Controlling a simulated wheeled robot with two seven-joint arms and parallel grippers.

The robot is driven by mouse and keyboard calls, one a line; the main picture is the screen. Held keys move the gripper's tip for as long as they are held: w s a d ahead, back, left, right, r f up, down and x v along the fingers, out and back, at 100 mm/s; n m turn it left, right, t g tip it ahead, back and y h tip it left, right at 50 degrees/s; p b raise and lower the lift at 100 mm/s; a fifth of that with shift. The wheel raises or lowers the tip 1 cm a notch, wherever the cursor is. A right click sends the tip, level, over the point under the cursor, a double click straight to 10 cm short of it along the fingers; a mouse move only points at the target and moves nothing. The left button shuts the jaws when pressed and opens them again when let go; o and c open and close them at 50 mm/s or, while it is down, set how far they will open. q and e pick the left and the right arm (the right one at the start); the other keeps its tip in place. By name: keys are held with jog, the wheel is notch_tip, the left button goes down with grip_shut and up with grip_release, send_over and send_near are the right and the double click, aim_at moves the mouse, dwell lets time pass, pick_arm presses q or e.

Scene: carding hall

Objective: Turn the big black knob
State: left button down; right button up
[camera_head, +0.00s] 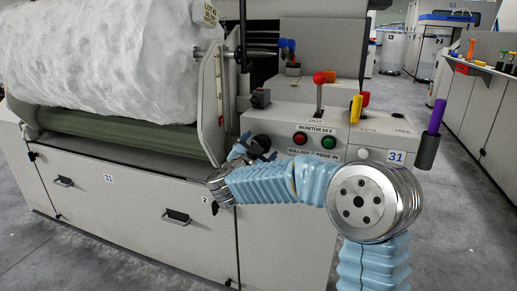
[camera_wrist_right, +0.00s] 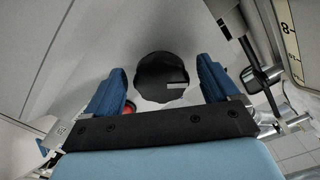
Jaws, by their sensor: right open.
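The big black knob (camera_wrist_right: 160,72) is round with a scalloped rim and a pale pointer bar. In the right wrist view it sits on the grey panel between the two blue fingers of my right gripper (camera_wrist_right: 161,66). The fingers stand apart, with a visible gap on each side of the knob. In the head view the knob (camera_head: 262,141) shows as a dark shape on the machine's front, partly hidden by my right gripper (camera_head: 256,150). My left gripper is in neither view.
A red button (camera_head: 300,138) and a green button (camera_head: 328,142) are right of the knob. A red-ball lever (camera_head: 319,78) and a yellow handle (camera_head: 356,108) stand above. A large white roll (camera_head: 110,52) lies at the left. Grey floor (camera_head: 455,180) is clear at the right.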

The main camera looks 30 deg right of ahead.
jog(key=v, duration=1.3)
jog(key=shift+a+b, duration=0.3)
jog(key=shift+b, duration=0.05)
jog(key=shift+s+f, duration=0.1)
